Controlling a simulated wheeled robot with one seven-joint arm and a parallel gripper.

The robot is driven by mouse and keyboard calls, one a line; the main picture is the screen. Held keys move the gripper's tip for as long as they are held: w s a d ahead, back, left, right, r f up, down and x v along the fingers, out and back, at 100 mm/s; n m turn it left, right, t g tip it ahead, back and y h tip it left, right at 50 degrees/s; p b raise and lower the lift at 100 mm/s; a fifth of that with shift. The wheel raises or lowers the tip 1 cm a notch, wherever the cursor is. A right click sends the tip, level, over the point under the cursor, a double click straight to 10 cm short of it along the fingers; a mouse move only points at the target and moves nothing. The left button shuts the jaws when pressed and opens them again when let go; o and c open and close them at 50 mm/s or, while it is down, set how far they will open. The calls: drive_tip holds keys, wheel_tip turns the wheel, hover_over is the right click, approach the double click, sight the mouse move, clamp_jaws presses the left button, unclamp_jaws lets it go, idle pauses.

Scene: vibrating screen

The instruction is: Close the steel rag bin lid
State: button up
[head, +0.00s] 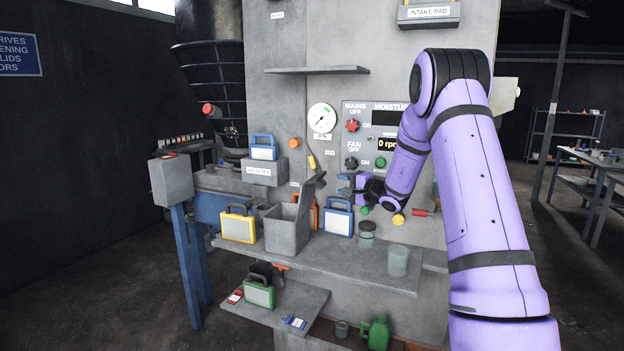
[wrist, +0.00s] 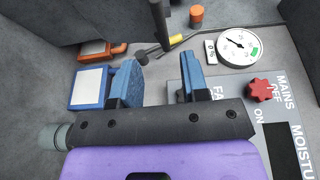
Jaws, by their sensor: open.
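The steel rag bin (head: 287,232) is a grey box on the bench shelf. Its lid (head: 307,196) stands raised and tilted at the bin's right side, so the bin is open at the top. My gripper (head: 342,184) is to the right of the raised lid, pointing left toward it, with a small gap visible between them. In the wrist view my gripper (wrist: 160,78) has its two blue fingers apart, with nothing between them. Grey surfaces at the upper left of the wrist view appear to be the bin; exactly how far the lid is from the fingertips is hard to tell.
A yellow case (head: 238,225) stands left of the bin and a blue case (head: 338,218) right of it. An orange case is partly hidden behind the bin. A dark jar (head: 367,231) and a grey cup (head: 398,262) stand further right. The control panel with a gauge (head: 322,118) is behind.

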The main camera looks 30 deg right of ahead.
sight(319, 176)
drive_tip(key=x, duration=1)
drive_tip(key=shift+w+a, duration=0.1)
drive_tip(key=shift+w, duration=0.15)
clamp_jaws()
